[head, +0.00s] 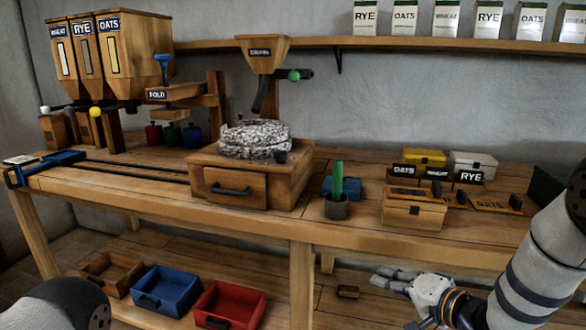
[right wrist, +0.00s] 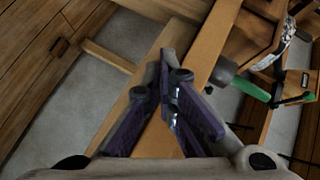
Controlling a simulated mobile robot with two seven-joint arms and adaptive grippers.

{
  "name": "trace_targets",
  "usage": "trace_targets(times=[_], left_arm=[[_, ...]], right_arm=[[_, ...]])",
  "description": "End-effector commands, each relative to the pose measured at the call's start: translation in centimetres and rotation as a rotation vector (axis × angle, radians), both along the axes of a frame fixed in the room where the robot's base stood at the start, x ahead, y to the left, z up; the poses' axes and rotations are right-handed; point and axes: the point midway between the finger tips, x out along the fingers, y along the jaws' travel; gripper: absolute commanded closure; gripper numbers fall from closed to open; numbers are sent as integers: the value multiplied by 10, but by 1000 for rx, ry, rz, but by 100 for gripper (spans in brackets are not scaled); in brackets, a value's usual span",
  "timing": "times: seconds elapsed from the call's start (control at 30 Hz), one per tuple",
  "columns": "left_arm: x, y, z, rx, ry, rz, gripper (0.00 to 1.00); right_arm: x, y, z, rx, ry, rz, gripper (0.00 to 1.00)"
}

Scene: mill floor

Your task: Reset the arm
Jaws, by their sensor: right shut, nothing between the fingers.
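My right gripper (head: 384,278) is in front of the workbench (head: 420,243), below the level of its top, at the lower right of the head view. Its fingers point left. In the right wrist view the dark fingers (right wrist: 166,68) are closed together and empty, with the bench's wooden front edge behind them. My right arm comes in from the right edge of the head view. Only a dark, rounded part of my left arm shows at the lower left; the left gripper is out of view.
The grain mill (head: 250,180) stands mid-bench, with a green-handled tool in a dark cup (head: 337,208) to its right. A labelled wooden box (head: 413,213) is near the front edge. Blue (head: 166,290) and red (head: 230,304) bins sit on the lower shelf.

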Motion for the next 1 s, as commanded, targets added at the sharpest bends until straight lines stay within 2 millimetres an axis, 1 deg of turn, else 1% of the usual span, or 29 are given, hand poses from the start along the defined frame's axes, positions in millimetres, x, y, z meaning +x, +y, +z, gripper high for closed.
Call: trace_targets(times=[0.03, 0.07, 0.1, 0.17, 0.2, 0.27, 0.3, 0.37, 0.4, 0.47, 0.5, 0.6, 0.7, 0.73, 1.0], left_arm=[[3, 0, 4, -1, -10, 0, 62], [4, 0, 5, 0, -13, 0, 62], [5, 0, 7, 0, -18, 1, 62], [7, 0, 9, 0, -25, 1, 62], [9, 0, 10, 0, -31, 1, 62], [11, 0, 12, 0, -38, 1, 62], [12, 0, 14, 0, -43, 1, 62], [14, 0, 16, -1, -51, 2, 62], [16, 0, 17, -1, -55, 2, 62], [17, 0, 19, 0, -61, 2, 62], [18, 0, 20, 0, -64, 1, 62], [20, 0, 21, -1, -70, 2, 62], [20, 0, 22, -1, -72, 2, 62], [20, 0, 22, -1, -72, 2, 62], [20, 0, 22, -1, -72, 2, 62]], right_arm=[[-28, 0, -34, -74, 71, -15, 100], [-47, -1, -56, -131, 116, -19, 100], [-75, -2, -85, -207, 183, -19, 100], [-122, -5, -123, -321, 286, 2, 100], [-155, -7, -144, -394, 357, 26, 100], [-210, -10, -170, -500, 468, 80, 100], [-247, -12, -183, -565, 543, 127, 100], [-306, -15, -197, -656, 655, 210, 100], [-343, -17, -201, -708, 726, 274, 100], [-395, -21, -201, -772, 823, 370, 100], [-424, -23, -199, -805, 878, 430, 100], [-479, -27, -190, -856, 980, 558, 100], [-506, -30, -182, -878, 1030, 628, 100], [-509, -30, -181, -880, 1037, 638, 100], [-512, -30, -181, -882, 1042, 646, 100]])
